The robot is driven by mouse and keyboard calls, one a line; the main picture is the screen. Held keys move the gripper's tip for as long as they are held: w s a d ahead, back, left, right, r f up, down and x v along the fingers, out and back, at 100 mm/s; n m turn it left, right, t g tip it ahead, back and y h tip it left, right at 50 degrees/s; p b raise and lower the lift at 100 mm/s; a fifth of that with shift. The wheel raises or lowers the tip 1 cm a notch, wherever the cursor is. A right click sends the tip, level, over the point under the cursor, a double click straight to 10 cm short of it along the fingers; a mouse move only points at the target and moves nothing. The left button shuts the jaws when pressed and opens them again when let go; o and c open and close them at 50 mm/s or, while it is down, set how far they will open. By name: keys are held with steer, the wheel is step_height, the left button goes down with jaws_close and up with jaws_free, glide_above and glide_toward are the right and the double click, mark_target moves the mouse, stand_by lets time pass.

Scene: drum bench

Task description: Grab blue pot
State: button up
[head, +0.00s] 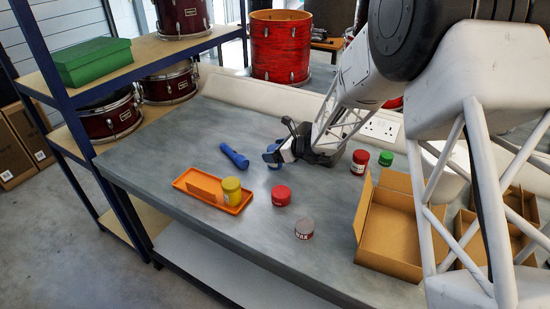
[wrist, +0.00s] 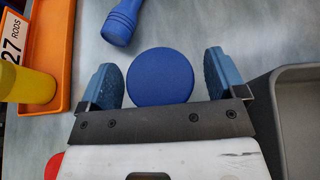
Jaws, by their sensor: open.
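The blue pot (wrist: 160,77) shows in the wrist view as a round blue lid between the two fingers of my gripper (wrist: 160,85). My gripper is open, with a gap on either side of the lid. In the head view, my gripper (head: 275,158) is over the grey bench, and it hides most of the blue pot (head: 274,166), of which only a little blue shows.
A blue torch (head: 235,156) lies left of my gripper. An orange tray (head: 190,185) holds a yellow pot (head: 231,190). An open cardboard box (head: 388,245) is at right.

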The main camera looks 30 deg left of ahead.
steer(key=shift+c, duration=0.2)
steer(key=c, duration=1)
steer(key=shift+r, duration=0.1)
steer(key=shift+c, duration=0.2)
steer(key=shift+r, duration=4.95)
